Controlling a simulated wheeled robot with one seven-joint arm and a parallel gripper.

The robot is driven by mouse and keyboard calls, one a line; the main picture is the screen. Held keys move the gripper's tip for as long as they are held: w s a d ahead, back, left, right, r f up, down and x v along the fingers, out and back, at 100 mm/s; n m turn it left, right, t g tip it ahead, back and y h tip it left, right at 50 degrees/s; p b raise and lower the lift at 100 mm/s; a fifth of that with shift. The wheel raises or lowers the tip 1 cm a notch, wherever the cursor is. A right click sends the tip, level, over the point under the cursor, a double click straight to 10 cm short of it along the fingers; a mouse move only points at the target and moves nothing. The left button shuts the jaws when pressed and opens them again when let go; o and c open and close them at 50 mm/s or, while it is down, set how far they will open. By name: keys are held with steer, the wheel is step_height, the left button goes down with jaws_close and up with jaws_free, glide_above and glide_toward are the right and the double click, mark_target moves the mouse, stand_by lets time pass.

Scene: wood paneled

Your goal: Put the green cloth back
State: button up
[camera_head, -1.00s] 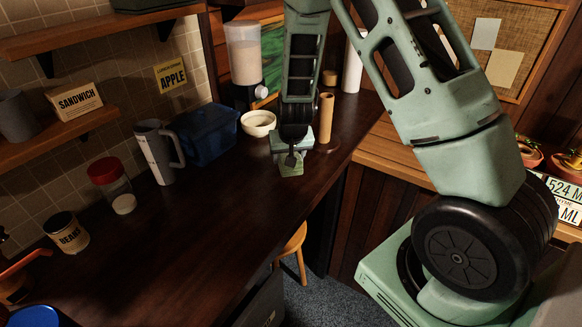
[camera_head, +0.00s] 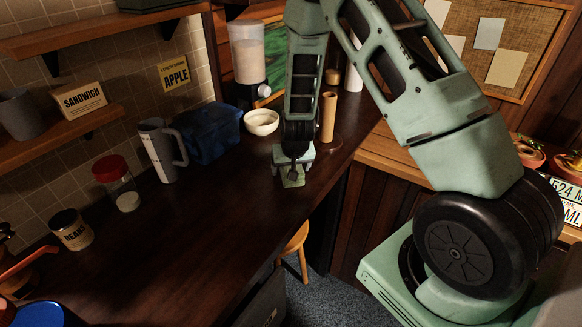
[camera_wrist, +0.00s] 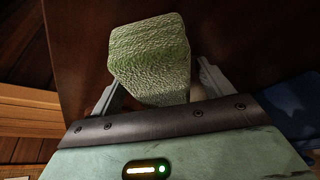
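The green cloth (camera_head: 293,178) is a small, thick, pale green piece with a rough weave. In the wrist view, the cloth (camera_wrist: 152,55) fills the space between my two fingers and sticks out past their tips. My gripper (camera_head: 294,165) points down near the right edge of the dark counter (camera_head: 190,235) and is shut on the cloth. In the wrist view, my gripper (camera_wrist: 160,90) has one finger on each side of it. The cloth looks held close to the counter top; I cannot tell whether it touches.
A white bowl (camera_head: 261,122), a paper-roll stand (camera_head: 328,117) and a dispenser (camera_head: 248,55) stand behind my gripper. The counter's middle is clear. A stool (camera_head: 297,245) stands below.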

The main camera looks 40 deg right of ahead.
steer(key=shift+s+a+r, duration=0.1)
steer(key=shift+r, duration=0.55)
steer(key=v, duration=1)
steer(key=shift+s+r, duration=0.1)
steer(key=shift+r, duration=0.2)
steer(key=s+a+r+n+g+y, duration=0.1)
steer(key=s+a+r+n+y, duration=0.15)
steer(key=s+a, duration=0.55)
steer(key=s+a+r+n+g+y, duration=0.1)
steer(key=s+a+r+n+y, duration=0.2)
steer(key=a, duration=0.9)
steer(key=s+a+r+n+g+h, duration=0.1)
steer(key=s+a+r+n, duration=0.1)
steer(key=s, duration=0.6)
steer(key=s+a+r+n+g+h, duration=0.1)
steer(key=s+a+r+n+h, duration=0.1)
steer(key=s+n, duration=0.3)
steer(key=s+r, duration=0.1)
steer(key=s, duration=0.1)
steer(key=shift+s+a+r, duration=0.2)
steer(key=shift+s+r, duration=0.05)
steer(key=shift+s, duration=0.15)
